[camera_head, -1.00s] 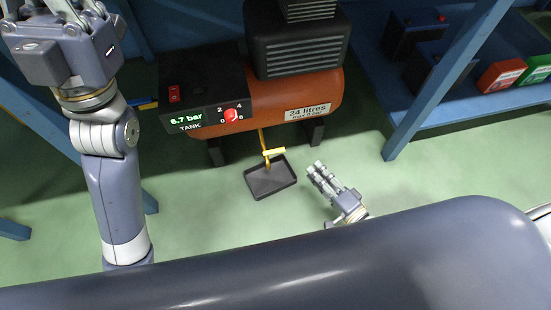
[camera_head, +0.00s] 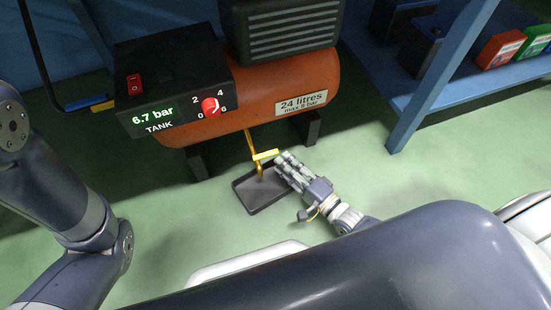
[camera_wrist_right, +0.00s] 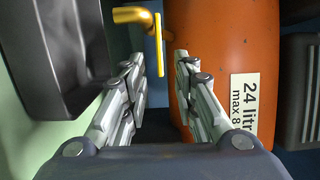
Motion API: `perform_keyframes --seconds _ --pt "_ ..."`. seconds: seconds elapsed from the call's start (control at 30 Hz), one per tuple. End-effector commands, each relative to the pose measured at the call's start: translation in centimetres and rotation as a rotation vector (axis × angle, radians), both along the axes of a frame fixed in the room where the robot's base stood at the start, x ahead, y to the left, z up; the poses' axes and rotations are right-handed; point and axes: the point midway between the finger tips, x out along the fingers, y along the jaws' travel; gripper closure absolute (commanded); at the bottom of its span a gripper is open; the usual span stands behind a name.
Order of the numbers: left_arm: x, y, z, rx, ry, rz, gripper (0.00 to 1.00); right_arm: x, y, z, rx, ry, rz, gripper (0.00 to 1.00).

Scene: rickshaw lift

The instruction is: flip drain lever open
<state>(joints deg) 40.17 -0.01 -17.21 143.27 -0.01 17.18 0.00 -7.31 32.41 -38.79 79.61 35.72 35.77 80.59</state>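The yellow drain lever (camera_head: 265,155) sits on a yellow drain pipe (camera_head: 249,142) under the orange tank (camera_head: 200,130). My right gripper (camera_head: 282,163) is just right of the lever. In the right wrist view its fingers (camera_wrist_right: 159,62) are apart. The lever (camera_wrist_right: 158,60) shows in the gap between them, near the fingertips; I cannot tell whether either finger touches it. The pipe (camera_wrist_right: 132,15) bends off to the left there. Of my left arm only links show at the left; its gripper is out of view.
A black drip tray (camera_head: 270,203) lies on the green floor below the lever. A control box (camera_head: 170,70) on the tank reads 6.7 bar and has a red dial (camera_head: 210,105). A blue shelf post (camera_head: 430,90) stands at the right. Tank legs (camera_head: 313,127) flank the lever.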

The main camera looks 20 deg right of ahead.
Motion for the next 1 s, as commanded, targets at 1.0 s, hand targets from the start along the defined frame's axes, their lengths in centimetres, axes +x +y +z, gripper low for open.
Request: perform_keyframes --seconds 1.0 --pt "0.0 0.0 -2.2 0.001 0.0 0.0 1.0 4.2 1.9 0.0 0.0 0.001 -0.001 1.0"
